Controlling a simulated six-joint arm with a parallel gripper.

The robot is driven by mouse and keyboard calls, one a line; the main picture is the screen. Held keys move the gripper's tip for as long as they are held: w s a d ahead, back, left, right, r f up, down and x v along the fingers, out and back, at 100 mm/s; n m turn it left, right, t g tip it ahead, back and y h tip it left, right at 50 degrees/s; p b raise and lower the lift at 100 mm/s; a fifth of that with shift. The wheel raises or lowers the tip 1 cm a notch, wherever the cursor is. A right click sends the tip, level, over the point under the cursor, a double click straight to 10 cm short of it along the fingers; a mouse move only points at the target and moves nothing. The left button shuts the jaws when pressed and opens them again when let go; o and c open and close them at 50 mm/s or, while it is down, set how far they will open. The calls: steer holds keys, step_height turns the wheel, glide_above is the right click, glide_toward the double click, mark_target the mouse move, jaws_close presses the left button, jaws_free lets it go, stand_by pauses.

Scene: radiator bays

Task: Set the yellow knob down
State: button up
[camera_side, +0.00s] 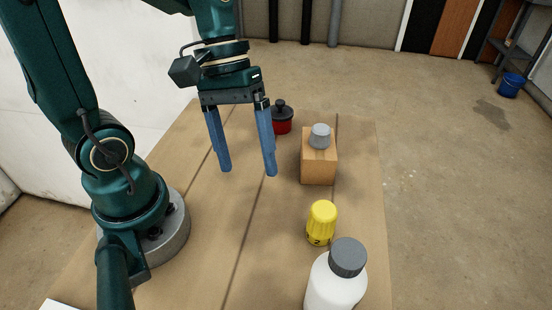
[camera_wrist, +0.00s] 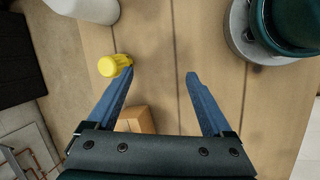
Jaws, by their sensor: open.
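The yellow knob (camera_side: 321,223) stands upright on the table, with a dark mark low on its side. It also shows in the wrist view (camera_wrist: 113,65), near the tip of the left finger. My gripper (camera_side: 248,172) is open and empty, held above the table. In the side view it is to the left of the knob and farther back, apart from it. The blue fingers are spread wide, with only bare tabletop between them in the wrist view (camera_wrist: 160,74).
A white bottle with a grey cap (camera_side: 347,260) stands just in front of the knob. A cardboard-coloured block (camera_side: 319,168) bears a grey knob-like piece (camera_side: 320,136). A red pot with a black top (camera_side: 282,119) stands behind.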

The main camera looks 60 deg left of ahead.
steer(key=a+r+m+t+y, duration=0.1)
steer(key=m+t, duration=0.1)
steer(key=r+m+t+y, duration=0.1)
steer(key=m+t, duration=0.1)
steer(key=s+a+r+m+t+y, duration=0.1)
steer(key=r+m+t+y, duration=0.1)
steer(key=shift+s+a, duration=0.1)
steer(key=shift+a, duration=0.25)
stand_by(1.0)
